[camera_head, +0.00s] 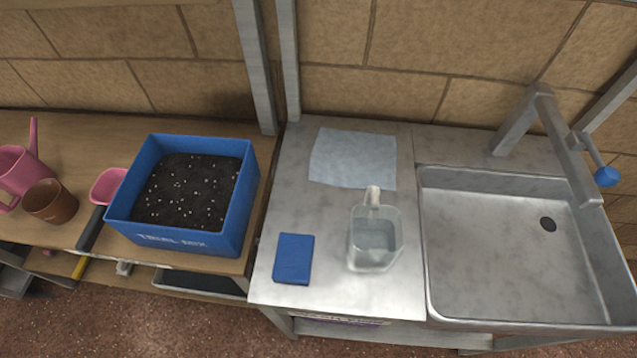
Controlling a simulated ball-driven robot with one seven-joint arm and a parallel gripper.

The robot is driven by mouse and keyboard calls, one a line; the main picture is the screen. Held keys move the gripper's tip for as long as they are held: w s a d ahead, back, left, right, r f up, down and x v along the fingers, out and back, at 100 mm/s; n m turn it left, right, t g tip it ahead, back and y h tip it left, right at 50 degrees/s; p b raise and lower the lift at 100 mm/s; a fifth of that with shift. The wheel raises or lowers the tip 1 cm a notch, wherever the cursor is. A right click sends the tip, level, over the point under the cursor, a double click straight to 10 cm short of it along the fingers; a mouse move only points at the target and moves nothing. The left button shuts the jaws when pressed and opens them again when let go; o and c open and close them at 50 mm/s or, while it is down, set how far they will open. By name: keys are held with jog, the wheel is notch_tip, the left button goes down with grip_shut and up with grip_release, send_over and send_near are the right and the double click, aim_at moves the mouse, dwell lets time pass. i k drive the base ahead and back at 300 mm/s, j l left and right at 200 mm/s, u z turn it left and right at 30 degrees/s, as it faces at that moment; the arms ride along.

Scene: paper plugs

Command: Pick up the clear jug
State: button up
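The clear jug (374,240) stands upright on the metal counter, between a blue block and the sink. Its pale handle (373,196) points toward the back wall. The jug looks see-through, with what may be some liquid inside. My gripper does not show in this view.
A blue rectangular block (293,259) lies left of the jug, and a pale blue cloth (352,158) lies behind it. The sink (520,250) with its tap (560,140) is right. A blue soil box (240,205) stands on the wooden bench at left, beside a brown pot (50,201).

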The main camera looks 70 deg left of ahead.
aim_at(376, 240)
jog(key=u, duration=0.7)
jog(key=z, duration=1.25)
jog(key=u, duration=1.7)
jog(key=l+u, duration=0.25)
jog(key=l, duration=0.15)
jog(key=k+l+u, duration=0.2)
jog(key=l, duration=0.15)
jog(key=i, duration=0.1)
